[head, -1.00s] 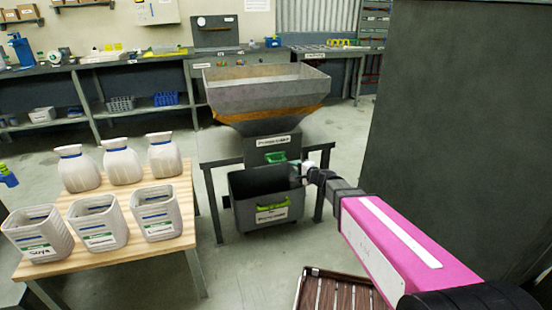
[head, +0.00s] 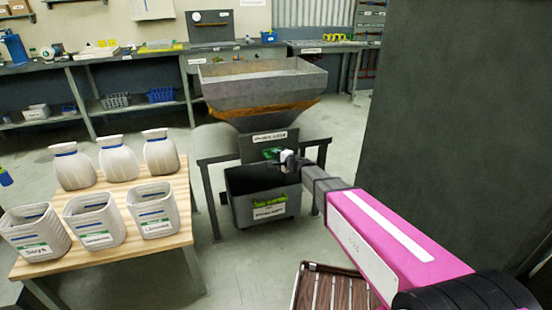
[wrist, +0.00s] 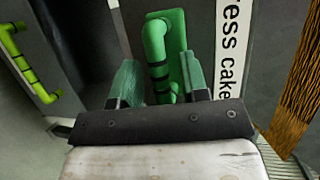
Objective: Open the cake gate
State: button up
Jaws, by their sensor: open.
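The cake gate sits under the metal hopper (head: 262,88), above the dark bin, by a white label (head: 270,136). Its green handle (head: 270,153) is partly covered by my gripper (head: 287,158) in the head view. In the wrist view the bent green handle (wrist: 155,40) stands between the two teal fingers of my gripper (wrist: 160,88), beside a label reading "ress cake" (wrist: 232,45). My gripper is open, with gaps showing around the handle. I cannot tell how deep the handle reaches between the fingers.
A dark bin (head: 235,205) with a lime handle stands below the gate; that handle (wrist: 20,55) shows in the wrist view. A wooden table (head: 135,245) with white containers is at left. A large dark panel (head: 455,120) rises at right.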

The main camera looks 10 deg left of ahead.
grip_shut()
jog(key=s+d, duration=0.2)
jog(key=s, duration=0.1)
jog(key=s+d, duration=0.1)
jog(key=s, duration=0.1)
grip_release()
jog(key=shift+w, duration=0.1)
jog(key=v, duration=1)
jog(key=shift+s+d, duration=0.25)
jog(key=shift+s, duration=0.05)
jog(key=shift+d+r, duration=0.1)
